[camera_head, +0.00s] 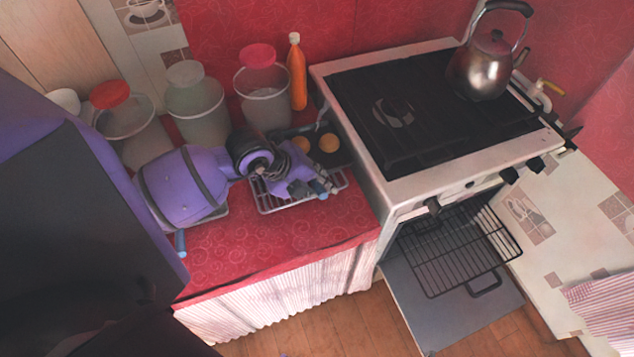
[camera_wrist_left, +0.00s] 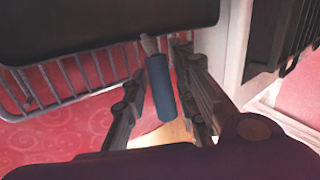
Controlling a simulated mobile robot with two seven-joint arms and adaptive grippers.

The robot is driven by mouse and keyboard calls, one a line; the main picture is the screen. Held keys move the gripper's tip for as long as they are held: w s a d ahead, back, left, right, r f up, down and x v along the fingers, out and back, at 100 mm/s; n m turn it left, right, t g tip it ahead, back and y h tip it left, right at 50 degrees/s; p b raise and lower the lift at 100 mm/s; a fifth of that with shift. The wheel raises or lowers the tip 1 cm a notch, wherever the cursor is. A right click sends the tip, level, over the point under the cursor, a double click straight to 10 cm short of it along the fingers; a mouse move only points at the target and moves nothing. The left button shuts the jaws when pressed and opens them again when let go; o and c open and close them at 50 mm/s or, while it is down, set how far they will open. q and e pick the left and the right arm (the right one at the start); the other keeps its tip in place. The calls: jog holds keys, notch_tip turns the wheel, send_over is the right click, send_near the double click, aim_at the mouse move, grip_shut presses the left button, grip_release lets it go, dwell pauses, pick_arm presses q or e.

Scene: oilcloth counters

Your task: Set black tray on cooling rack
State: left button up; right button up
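The black tray (camera_head: 335,153) carries orange-brown round pieces and lies on the red counter by the stove. In the left wrist view the tray (camera_wrist_left: 100,22) overlaps the wire cooling rack (camera_wrist_left: 62,85). The rack (camera_head: 280,207) sticks out on the tray's near side; whether the tray rests fully on it is unclear. My left gripper (camera_head: 305,186) is over the rack, on the near side of the tray. Its fingers (camera_wrist_left: 162,75) are apart and do not hold the tray. My right gripper is out of view.
The stove (camera_head: 410,105) with a kettle (camera_head: 482,65) borders the counter's right side. Its oven door (camera_head: 455,310) is open with a wire shelf (camera_head: 455,250) pulled out. Tubs (camera_head: 195,105) and an orange bottle (camera_head: 297,75) stand behind. The counter's front (camera_head: 300,245) is clear.

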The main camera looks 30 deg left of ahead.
pick_arm(q)
jog(key=shift+r, duration=0.1)
jog(key=v, duration=1.2)
jog(key=shift+p, duration=0.35)
